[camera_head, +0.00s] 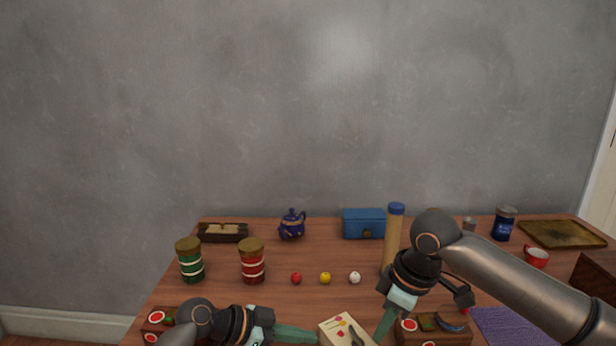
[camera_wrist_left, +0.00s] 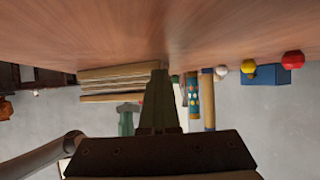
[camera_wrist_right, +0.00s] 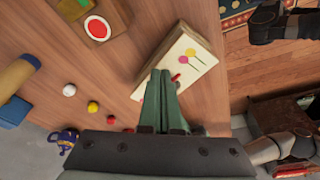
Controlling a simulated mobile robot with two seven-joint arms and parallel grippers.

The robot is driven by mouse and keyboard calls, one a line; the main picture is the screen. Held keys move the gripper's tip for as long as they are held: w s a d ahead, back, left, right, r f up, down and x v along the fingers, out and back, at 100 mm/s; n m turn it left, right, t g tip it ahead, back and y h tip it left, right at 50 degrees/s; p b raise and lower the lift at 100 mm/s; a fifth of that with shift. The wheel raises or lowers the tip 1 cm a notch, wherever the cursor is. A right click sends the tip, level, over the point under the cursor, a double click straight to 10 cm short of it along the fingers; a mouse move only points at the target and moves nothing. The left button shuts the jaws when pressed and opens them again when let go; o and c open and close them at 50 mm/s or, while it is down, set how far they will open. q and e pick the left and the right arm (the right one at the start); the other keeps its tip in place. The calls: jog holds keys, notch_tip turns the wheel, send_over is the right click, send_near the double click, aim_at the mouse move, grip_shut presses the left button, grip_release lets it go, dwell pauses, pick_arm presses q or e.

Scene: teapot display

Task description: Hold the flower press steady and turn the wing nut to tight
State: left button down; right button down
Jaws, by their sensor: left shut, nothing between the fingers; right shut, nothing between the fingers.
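The flower press (camera_head: 338,325) is a cream-topped block with painted flowers at the front middle of the table. Its top shows in the right wrist view (camera_wrist_right: 196,58), and its layered side edge shows in the left wrist view (camera_wrist_left: 115,85). My left gripper (camera_head: 314,337) is shut and empty, its tips close beside the press's left side; contact is unclear. My right gripper (camera_head: 380,335) is shut and empty, its tips pointing down over the press's right part. In the right wrist view its fingers (camera_wrist_right: 160,74) cover part of the top. I cannot make out the wing nut clearly.
Red, yellow (camera_head: 325,278) and white balls lie behind the press. A tall yellow cylinder (camera_head: 392,240) with a blue cap stands behind my right gripper. Brown boxes (camera_head: 432,338) flank the press. Jars (camera_head: 252,262), a blue teapot (camera_head: 292,226) and a blue box (camera_head: 363,224) stand farther back.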

jog(key=shift+a, duration=0.55)
dwell(0.5)
jog(key=shift+s+a, duration=0.1)
jog(key=shift+s, duration=0.1)
dwell(0.4)
jog(key=shift+s+a, duration=0.1)
jog(key=shift+s, duration=0.15)
jog(key=shift+s+a, duration=0.3)
jog(key=shift+s, duration=0.05)
jog(key=shift+s, duration=0.1)
dwell(0.3)
jog(key=shift+s, duration=0.1)
jog(key=shift+s+d, duration=0.1)
jog(key=shift+d, duration=0.05)
jog(key=a+v, duration=0.1)
jog(key=v, duration=0.5)
jog(key=shift+w, duration=0.3)
